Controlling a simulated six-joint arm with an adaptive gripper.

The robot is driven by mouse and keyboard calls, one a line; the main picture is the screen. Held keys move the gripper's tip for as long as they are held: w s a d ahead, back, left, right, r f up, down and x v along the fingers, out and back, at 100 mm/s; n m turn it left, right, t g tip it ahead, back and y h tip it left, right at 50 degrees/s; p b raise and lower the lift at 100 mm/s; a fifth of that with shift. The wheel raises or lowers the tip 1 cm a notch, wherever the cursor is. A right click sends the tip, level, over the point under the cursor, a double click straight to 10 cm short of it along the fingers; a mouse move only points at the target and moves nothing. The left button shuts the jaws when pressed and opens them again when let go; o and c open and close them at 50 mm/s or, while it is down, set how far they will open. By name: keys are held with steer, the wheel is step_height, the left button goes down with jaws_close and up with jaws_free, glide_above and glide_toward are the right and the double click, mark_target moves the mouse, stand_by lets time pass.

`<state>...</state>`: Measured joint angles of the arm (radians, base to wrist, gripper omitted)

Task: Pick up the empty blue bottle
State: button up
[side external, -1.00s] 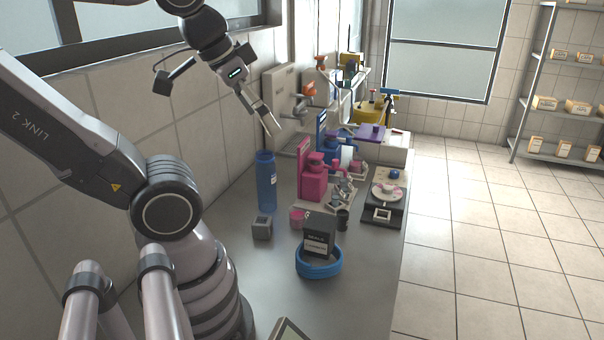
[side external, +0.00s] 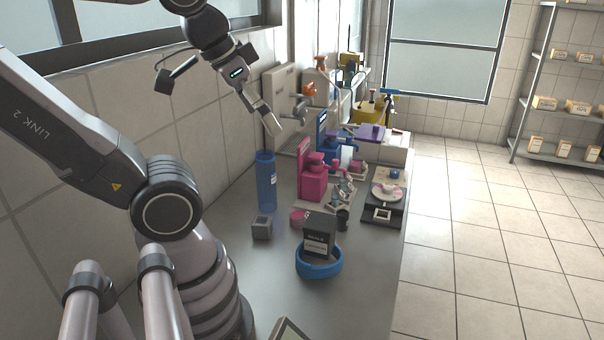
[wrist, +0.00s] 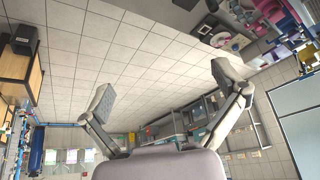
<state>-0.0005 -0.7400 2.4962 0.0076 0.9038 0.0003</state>
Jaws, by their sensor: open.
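The blue bottle (side external: 266,182) stands upright on the counter near the tiled wall in the side external view. I cannot make out the bottle for sure in the wrist view.
A small grey block (side external: 262,228) and a pink cup (side external: 297,218) stand close to the bottle. A pink dispenser (side external: 313,180) is to its right. A black box (side external: 318,236) sits in a blue ring dish (side external: 320,268). Bare counter (side external: 265,290) lies in front.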

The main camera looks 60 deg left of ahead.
steer(key=w+a+f+m+g+y, duration=0.2)
steer(key=w+a+f+g+y, duration=0.2)
steer(key=w+a+g, duration=0.35)
steer(key=m+g+y, duration=0.6)
steer(key=y, duration=0.2)
glide_toward(272, 168)
steer(key=s+d+r, duration=0.3)
steer(key=d+r, duration=0.3)
steer(key=r, duration=0.1)
steer(key=w+a+f+m+y, duration=0.2)
steer(key=a+f+m+y, duration=0.25)
steer(key=f, duration=0.65)
steer(key=shift+m+t, duration=0.45)
steer(key=x, duration=1.2)
steer(key=shift+s+a+r, duration=0.2)
steer(key=shift+a+r, duration=0.15)
steer(key=shift+r, duration=0.05)
steer(key=c, duration=1.2)
steer(key=shift+r, duration=0.15)
